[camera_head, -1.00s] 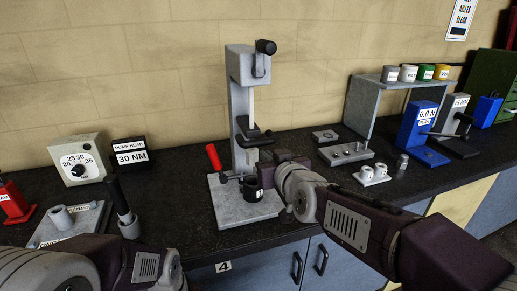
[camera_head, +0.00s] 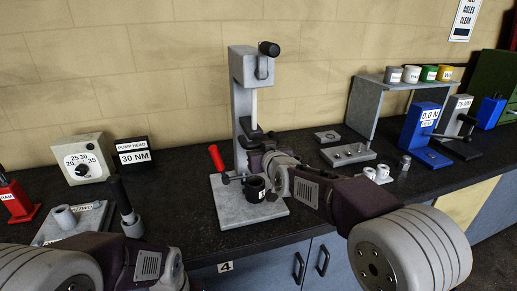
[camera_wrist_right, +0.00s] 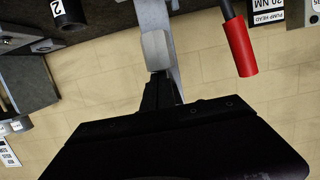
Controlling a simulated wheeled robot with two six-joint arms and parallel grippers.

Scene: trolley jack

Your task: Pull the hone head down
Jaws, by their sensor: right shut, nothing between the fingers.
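The grey upright stand (camera_head: 241,100) is on the bench, with a crank at its top. The black hone head (camera_head: 251,134) is partway up the column, partly hidden behind my right gripper. A dark cup (camera_head: 254,187) sits on the stand's base plate (camera_head: 228,208), below the gripper. My right gripper (camera_head: 250,163) is shut and empty, in front of the column just below the head; I cannot tell if it touches it. In the right wrist view the dark gripper body (camera_wrist_right: 180,140) fills the bottom, pointing toward the column. My left gripper is out of view.
A red-handled lever (camera_head: 216,158) sticks up left of the column, close to my right gripper. A shelf (camera_head: 365,108) with several small cups and blue gauges (camera_head: 417,128) stand at the right.

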